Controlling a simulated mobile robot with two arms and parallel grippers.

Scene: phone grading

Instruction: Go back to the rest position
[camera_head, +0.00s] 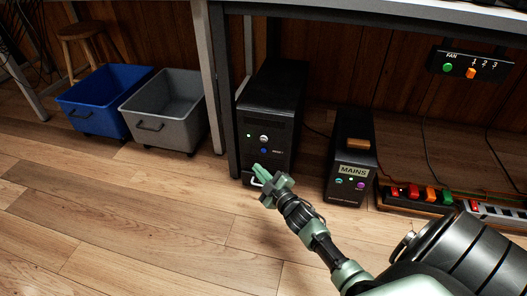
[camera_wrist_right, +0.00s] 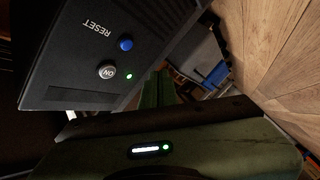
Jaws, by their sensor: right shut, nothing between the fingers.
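My right gripper (camera_head: 262,178) is shut and empty. In the head view it sits in front of the lower part of a black computer tower (camera_head: 270,95) under the desk. In the right wrist view its green fingers (camera_wrist_right: 158,90) are together, beside the tower's front panel (camera_wrist_right: 70,60). That panel carries a blue RESET button (camera_wrist_right: 126,45), a silver ON button (camera_wrist_right: 106,71) and a lit green light (camera_wrist_right: 128,77). I cannot tell whether the gripper touches the tower. My left gripper is not in view.
A MAINS box (camera_head: 350,168) stands right of the tower, then power strips with lit switches (camera_head: 415,193). A FAN panel (camera_head: 472,65) hangs under the desk. A grey bin (camera_head: 168,112) and a blue bin (camera_head: 100,95) stand left. The wooden floor (camera_head: 130,200) at front left is clear.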

